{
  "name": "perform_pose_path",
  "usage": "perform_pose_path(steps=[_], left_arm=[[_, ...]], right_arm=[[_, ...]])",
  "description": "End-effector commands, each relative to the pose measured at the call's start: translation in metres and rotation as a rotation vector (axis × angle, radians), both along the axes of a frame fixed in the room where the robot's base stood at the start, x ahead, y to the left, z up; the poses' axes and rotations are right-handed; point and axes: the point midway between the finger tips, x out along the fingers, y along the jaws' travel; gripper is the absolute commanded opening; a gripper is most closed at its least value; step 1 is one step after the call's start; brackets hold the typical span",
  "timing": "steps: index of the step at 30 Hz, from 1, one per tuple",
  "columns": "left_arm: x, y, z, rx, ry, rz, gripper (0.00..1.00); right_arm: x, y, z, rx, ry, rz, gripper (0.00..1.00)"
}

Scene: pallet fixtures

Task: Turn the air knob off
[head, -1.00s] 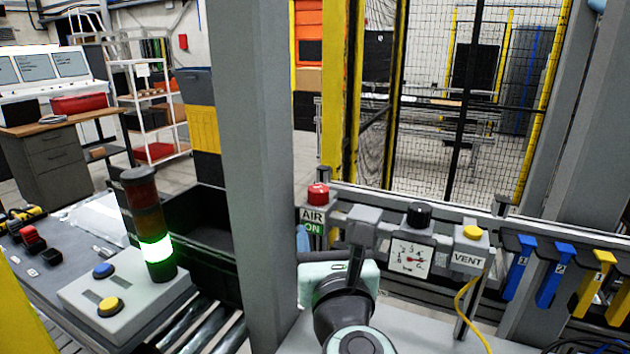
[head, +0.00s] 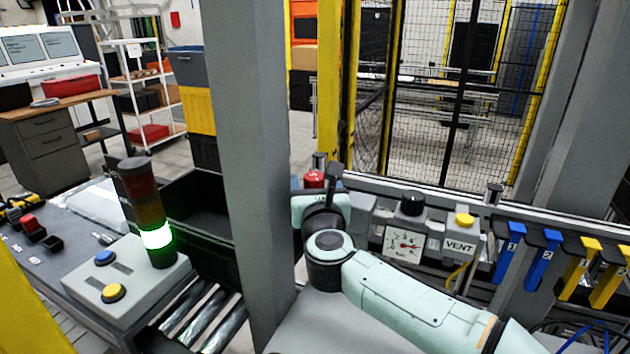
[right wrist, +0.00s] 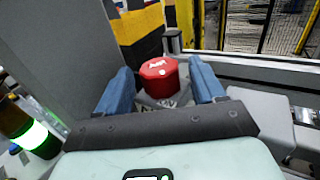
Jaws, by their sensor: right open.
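The red air knob (head: 314,179) shows partly behind my right wrist in the head view; its AIR label is hidden there. In the right wrist view the red knob (right wrist: 158,76) sits between the two blue fingers of my right gripper (right wrist: 160,86). The fingers are open, one on each side of the knob, and a gap shows at both sides. A white mark is on the knob's top. In the head view the right fingers are mostly hidden behind the wrist. My left gripper is not in view.
Right of the knob stand a pressure gauge (head: 404,245) with a black knob (head: 412,204) and a yellow VENT button (head: 464,220). A grey post (head: 252,150) stands close at the left. A stack light (head: 150,215) glows green. Blue and yellow numbered handles hang at the right.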

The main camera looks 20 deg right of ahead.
Motion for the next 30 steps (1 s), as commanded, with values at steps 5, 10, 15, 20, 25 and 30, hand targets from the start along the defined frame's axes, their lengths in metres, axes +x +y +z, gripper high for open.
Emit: perform_pose_path(steps=[5, 10, 15, 20, 25, 30], left_arm=[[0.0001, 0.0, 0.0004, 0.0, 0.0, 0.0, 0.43], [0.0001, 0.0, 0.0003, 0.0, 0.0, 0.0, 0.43], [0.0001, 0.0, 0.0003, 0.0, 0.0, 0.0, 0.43], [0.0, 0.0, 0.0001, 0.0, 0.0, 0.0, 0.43], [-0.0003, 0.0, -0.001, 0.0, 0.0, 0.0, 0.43], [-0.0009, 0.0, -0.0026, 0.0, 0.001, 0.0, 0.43]], right_arm=[[0.002, -0.0009, 0.0001, 0.0, -0.001, 0.0, 0.69], [0.0018, -0.0007, 0.0, 0.0, -0.001, 0.0, 0.52], [0.0017, -0.0007, 0.0, 0.0, -0.001, 0.0, 0.12], [0.0017, -0.0002, -0.0002, 0.0, 0.0, -0.008, 0.13], [0.0024, 0.0018, -0.0009, 0.0, 0.001, -0.056, 0.13], [0.0036, 0.004, -0.0013, 0.001, 0.001, -0.156, 0.13]])
